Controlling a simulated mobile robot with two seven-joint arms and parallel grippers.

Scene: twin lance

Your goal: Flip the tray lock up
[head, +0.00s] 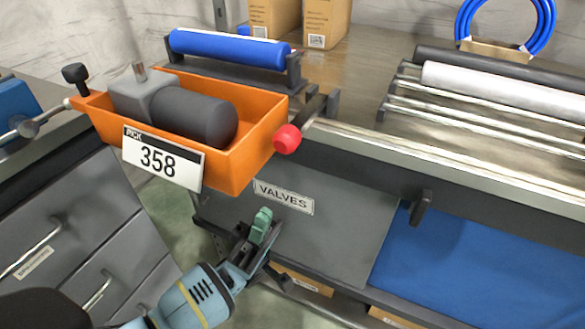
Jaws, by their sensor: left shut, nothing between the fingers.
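An orange tray (246,165) with a "PICK 358" label (163,158) holds a grey motor-like part with a dark cylinder (193,117). A lever with a red knob (287,139) is at the tray's right end; it looks like the tray lock. It slants down toward me from a dark bracket on the bench edge. My left gripper (262,226) is shut and empty, with its teal fingertips together. It is below the tray and the red knob, apart from both, in front of the "VALVES" panel. My right gripper is not in view.
A blue roller (230,48) stands behind the tray. Metal rollers (490,85) lie at the right of the bench (345,75). A dark catch (420,208) juts from the bench edge. Grey drawers (70,235) stand at the left. Open space lies between drawers and bench.

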